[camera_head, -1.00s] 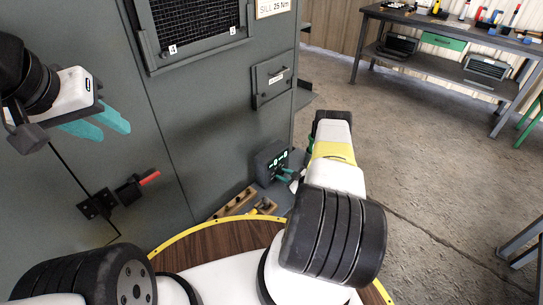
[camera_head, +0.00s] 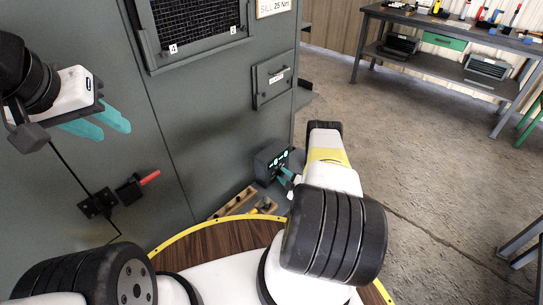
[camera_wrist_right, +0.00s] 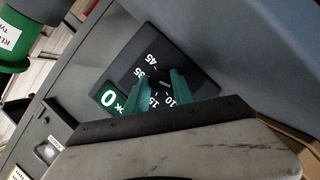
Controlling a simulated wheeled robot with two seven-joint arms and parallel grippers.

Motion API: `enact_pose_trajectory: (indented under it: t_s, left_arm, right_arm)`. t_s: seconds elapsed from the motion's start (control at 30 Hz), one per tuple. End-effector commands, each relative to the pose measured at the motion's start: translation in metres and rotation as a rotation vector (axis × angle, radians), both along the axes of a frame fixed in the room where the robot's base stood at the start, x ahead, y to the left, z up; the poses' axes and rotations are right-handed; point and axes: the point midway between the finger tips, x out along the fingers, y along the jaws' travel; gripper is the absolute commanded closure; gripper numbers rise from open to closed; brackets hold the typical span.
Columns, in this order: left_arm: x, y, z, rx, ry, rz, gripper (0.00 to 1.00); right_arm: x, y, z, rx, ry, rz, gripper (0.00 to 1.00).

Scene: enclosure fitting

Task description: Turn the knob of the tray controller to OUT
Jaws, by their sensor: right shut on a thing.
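The tray controller (camera_head: 270,161) is a dark box with lit green marks, low beside the grey cabinet. I cannot read an OUT mark. In the head view the right gripper (camera_head: 285,175) is partly behind my arm. My left gripper (camera_head: 98,124) hangs empty and open before the cabinet.
The cabinet has a red-handled latch (camera_head: 137,187) and a small hatch (camera_head: 273,78). A workbench (camera_head: 450,38) with tools stands at the back right. The floor between is clear.

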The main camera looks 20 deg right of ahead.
Motion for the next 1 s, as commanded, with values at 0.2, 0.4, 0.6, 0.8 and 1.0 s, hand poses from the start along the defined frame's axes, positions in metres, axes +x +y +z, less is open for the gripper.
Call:
enact_pose_trajectory:
  t_s: [0.2, 0.4, 0.6, 0.8, 1.0]
  left_arm:
    - [0.0, 0.0, 0.0, 0.0, 0.0, 0.0, 0.64]
    - [0.0, 0.0, 0.0, 0.0, 0.0, 0.0, 0.64]
    - [0.0, 0.0, 0.0, 0.0, 0.0, 0.0, 0.64]
    - [0.0, 0.0, 0.0, 0.0, 0.0, 0.0, 0.64]
    - [0.0, 0.0, 0.0, 0.0, 0.0, 0.0, 0.64]
  right_arm:
    - [-0.0012, -0.0005, -0.0014, -0.058, -0.031, 0.0, 1.0]
    - [-0.0014, -0.0006, -0.0015, -0.074, -0.041, -0.001, 1.0]
    - [-0.0014, -0.0006, -0.0015, -0.075, -0.041, 0.0, 1.0]
    - [-0.0014, -0.0006, -0.0015, -0.074, -0.041, -0.001, 0.55]
    - [-0.0008, -0.0001, -0.001, -0.074, -0.041, 0.0, 0.49]
